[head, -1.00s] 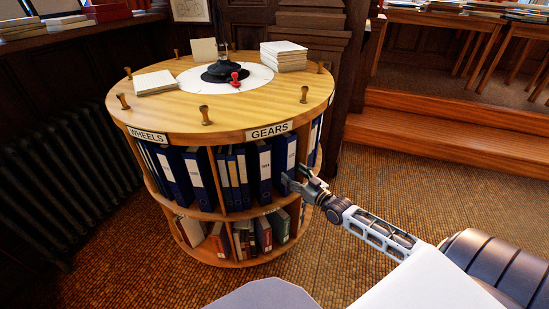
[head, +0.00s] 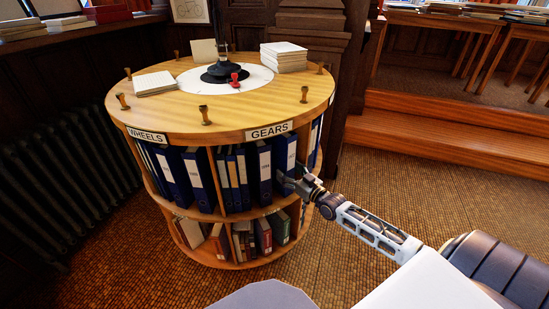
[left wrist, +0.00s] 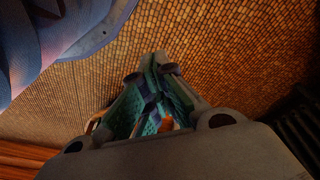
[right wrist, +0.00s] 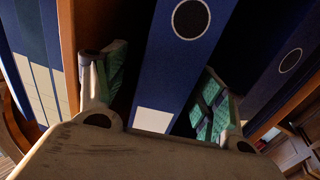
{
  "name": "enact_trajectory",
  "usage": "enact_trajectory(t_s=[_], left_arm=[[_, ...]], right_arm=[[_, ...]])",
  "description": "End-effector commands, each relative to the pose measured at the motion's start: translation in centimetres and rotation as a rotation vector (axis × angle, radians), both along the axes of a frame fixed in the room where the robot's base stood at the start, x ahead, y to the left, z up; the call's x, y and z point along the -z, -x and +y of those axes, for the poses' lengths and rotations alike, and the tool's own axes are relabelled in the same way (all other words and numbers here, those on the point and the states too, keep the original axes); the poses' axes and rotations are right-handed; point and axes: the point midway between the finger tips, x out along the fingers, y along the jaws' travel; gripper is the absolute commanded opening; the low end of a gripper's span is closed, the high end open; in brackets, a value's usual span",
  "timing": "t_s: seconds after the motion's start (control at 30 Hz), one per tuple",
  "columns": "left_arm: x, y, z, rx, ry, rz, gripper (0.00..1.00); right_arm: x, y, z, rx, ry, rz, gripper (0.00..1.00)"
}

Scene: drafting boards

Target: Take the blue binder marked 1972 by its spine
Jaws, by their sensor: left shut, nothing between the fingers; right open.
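Blue binders stand upright on the upper shelf of the round bookcase under the GEARS sign (head: 270,131). My right gripper (head: 282,182) is at the spine of the rightmost blue binder (head: 290,150) there. In the right wrist view, the open fingers (right wrist: 160,68) stand on either side of a blue binder (right wrist: 180,65) with a round finger hole and a pale label, with gaps visible at both sides. The year on its label is not readable, so I cannot tell whether it is the 1972 one. My left gripper (left wrist: 157,65) is shut and empty above the floor, outside the head view.
A wooden upright (right wrist: 68,40) stands close beside one right finger, and another blue binder (right wrist: 285,55) is beyond the other. The round top (head: 165,110) overhangs the shelf and bears papers and pegs. Open tiled floor (head: 400,190) lies to the right.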

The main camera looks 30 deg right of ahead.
Motion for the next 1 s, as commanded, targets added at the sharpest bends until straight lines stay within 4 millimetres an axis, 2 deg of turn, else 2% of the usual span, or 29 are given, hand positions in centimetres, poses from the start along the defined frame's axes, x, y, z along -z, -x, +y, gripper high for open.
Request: enact_trajectory(t_s=[0.7, 1.0], left_arm=[[-2.0, -0.5, -0.5, 0.002, 0.020, -0.039, 0.00], [-2.6, -0.7, -0.6, 0.002, 0.023, -0.050, 0.00]], right_arm=[[-0.1, -4.4, 1.0, 0.000, -0.001, -0.002, 0.70], [-0.1, -4.8, 1.1, 0.000, -0.001, 0.000, 0.70]])
